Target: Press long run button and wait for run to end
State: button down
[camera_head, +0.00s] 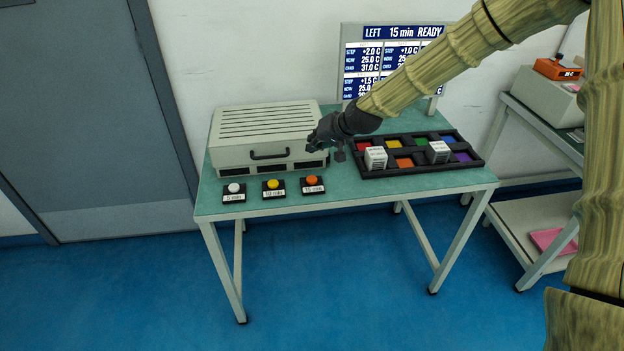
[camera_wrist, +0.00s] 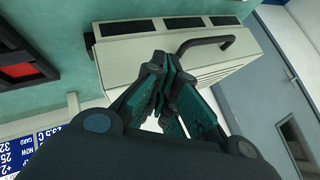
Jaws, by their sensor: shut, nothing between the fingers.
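Three push buttons sit in a row at the front left of the green table. The white button (camera_head: 234,188) is marked 5 min, the yellow button (camera_head: 272,184) has a label that looks like 10 min, and the orange button (camera_head: 312,181) is marked 15 min. The display (camera_head: 366,62) behind the table reads LEFT 15 min READY. My gripper (camera_head: 318,143) is shut and empty, raised near the right front of the grey rack box (camera_head: 262,121). In the wrist view its fingertips (camera_wrist: 160,62) are together in front of the box (camera_wrist: 130,50); the buttons do not show there.
A black tray (camera_head: 420,172) with coloured squares and two small white blocks lies on the table's right. A side cart (camera_head: 545,119) with an orange-topped device (camera_head: 557,69) stands at right. The table's front left edge is open.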

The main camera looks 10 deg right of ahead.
aim_at(314, 177)
jog(key=shift+f+b, duration=2.6)
jog(key=shift+f, duration=1.75)
jog(key=shift+f, duration=0.4)
jog(key=shift+f+b, duration=0.3)
jog(key=shift+f, duration=0.05)
jog(key=shift+r, duration=0.15)
jog(key=shift+r+p, duration=0.6)
jog(key=shift+r, duration=0.05)
jog(key=shift+r+p, duration=1.65)
jog(key=shift+r, duration=0.85)
